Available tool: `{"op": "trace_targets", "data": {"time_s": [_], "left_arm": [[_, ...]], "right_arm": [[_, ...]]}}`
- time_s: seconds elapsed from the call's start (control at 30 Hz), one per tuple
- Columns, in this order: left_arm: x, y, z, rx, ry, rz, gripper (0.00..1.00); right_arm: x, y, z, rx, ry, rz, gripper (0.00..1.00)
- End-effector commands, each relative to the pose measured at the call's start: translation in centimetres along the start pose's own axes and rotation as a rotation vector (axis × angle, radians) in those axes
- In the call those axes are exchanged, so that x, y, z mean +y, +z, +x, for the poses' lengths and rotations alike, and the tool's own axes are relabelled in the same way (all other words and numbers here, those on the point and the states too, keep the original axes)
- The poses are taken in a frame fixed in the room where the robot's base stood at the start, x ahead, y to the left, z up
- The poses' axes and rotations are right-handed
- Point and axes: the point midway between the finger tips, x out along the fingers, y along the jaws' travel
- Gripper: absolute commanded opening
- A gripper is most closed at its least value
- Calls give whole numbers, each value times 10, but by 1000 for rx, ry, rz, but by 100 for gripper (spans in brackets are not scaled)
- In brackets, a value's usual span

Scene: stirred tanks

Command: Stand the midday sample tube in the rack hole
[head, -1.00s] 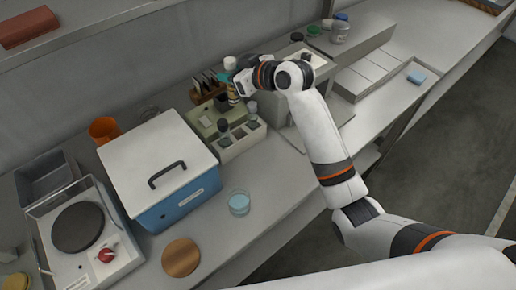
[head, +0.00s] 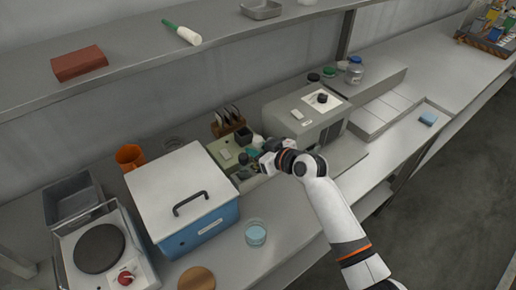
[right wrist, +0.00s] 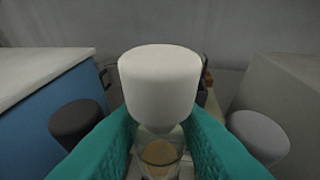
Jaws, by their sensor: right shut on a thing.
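My right gripper (head: 262,163) is over the pale sample rack (head: 251,184), between the blue-sided box and the grey instrument. In the right wrist view its teal fingers (right wrist: 160,140) are shut on a clear tube with a white cap (right wrist: 158,85), apparently upright, with a brownish patch seen through its lower part. A dark-capped tube (right wrist: 77,122) stands to its left and a grey-capped tube (right wrist: 258,135) to its right. The gripper hides most of the rack, and I cannot tell whether the tube's lower end is in a hole. My left gripper is out of view.
The blue-sided box with a white lid (head: 181,184) stands close on the left, and the grey instrument (head: 305,118) close on the right. A beaker of blue liquid (head: 256,233) stands near the front edge. A wooden disc (head: 197,279) lies in front of the box.

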Motion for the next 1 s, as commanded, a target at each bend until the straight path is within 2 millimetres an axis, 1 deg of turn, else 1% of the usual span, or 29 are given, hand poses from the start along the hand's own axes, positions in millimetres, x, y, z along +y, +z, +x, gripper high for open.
{"op": "trace_targets", "data": {"time_s": [0.27,0.67,0.77,0.8,0.83,1.0], "left_arm": [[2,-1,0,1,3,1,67],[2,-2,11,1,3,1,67],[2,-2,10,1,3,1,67],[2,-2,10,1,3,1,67],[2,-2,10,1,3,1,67],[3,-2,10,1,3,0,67]], "right_arm": [[0,-2,1,-1,-1,-1,1],[0,-14,6,-1,-1,-2,1],[0,-13,6,-2,-1,-2,1],[0,-13,6,-1,-1,-2,31],[0,-13,6,-1,-1,-1,36],[0,-13,6,-1,-1,-1,37]]}}
